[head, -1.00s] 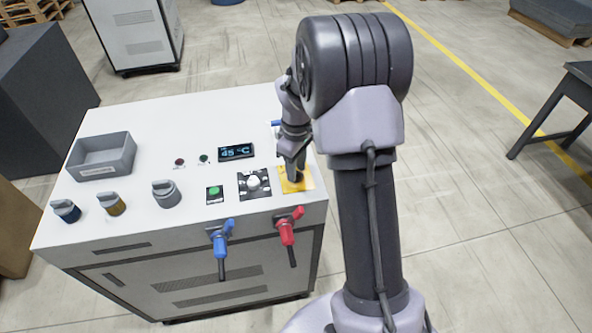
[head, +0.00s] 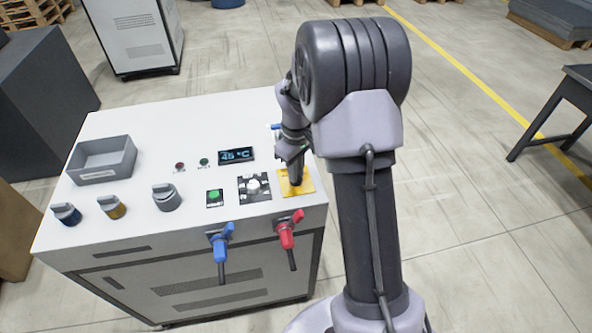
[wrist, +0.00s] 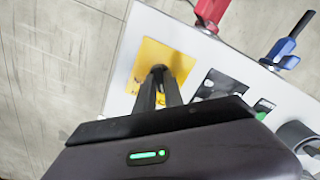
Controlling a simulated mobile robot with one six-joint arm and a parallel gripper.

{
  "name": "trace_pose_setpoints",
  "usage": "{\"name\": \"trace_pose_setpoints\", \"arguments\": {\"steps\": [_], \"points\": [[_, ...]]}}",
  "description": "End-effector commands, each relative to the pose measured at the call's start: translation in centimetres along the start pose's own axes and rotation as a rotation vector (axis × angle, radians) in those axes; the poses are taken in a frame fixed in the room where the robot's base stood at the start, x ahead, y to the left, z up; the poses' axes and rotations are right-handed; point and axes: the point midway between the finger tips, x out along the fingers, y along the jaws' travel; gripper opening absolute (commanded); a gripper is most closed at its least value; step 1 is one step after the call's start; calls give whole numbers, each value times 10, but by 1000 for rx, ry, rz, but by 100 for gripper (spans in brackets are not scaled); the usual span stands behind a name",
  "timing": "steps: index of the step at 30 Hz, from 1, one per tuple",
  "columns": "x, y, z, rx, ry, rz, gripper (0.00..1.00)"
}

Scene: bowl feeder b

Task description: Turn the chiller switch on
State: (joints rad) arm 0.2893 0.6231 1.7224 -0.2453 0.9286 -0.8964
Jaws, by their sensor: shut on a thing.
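A yellow switch plate (head: 307,187) lies at the front right corner of the white machine's top. It also shows in the wrist view (wrist: 183,58), with dark lettering partly covered. My gripper (head: 296,181) points down onto the middle of this plate. In the wrist view my gripper's two dark fingers (wrist: 158,74) come together on a small dark switch handle at the plate's middle. The fingers hide most of the handle, so its position cannot be read. Which label the plate carries is not legible.
Left of the plate are a black panel with a white knob (head: 253,186), a green button (head: 214,195) and several rotary knobs. A blue valve handle (head: 220,243) and a red one (head: 288,231) stick out in front. A grey tray (head: 103,158) and a display (head: 236,155) sit farther back.

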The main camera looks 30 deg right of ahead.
Motion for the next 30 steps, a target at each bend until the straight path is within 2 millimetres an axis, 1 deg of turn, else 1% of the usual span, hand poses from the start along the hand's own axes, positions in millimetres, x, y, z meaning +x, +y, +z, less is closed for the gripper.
{"name": "trace_pose_setpoints", "arguments": {"steps": [30], "points": [[0, 0, 0, 949, 1, 0, 0]]}}
